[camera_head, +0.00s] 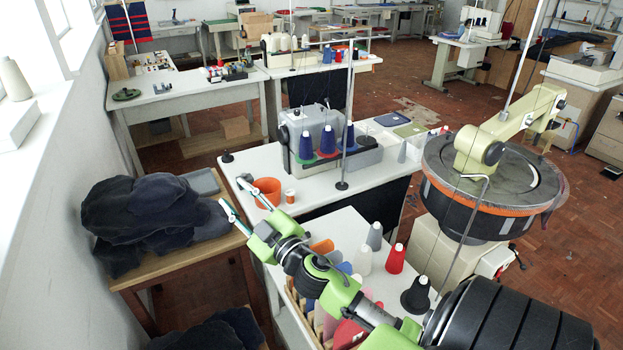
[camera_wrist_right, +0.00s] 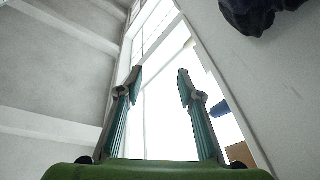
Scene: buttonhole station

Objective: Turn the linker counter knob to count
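The linker looks to be the large round machine at the right in the head view, with a dark dial ring (camera_head: 440,190), an orange band and a cream arm (camera_head: 497,135) above it. A small pale box (camera_head: 495,262) with a red part is on the side of its cream base (camera_head: 440,246). I cannot make out a counter knob for certain. My right gripper (camera_head: 231,191) is far to the left of the linker, near the front table's left side. Its fingers are apart and empty, and also show apart in the right wrist view (camera_wrist_right: 160,72). My left gripper is out of view.
An orange cup (camera_head: 267,192) is close right of the gripper. Dark cloth (camera_head: 150,215) lies on a wooden table at left.

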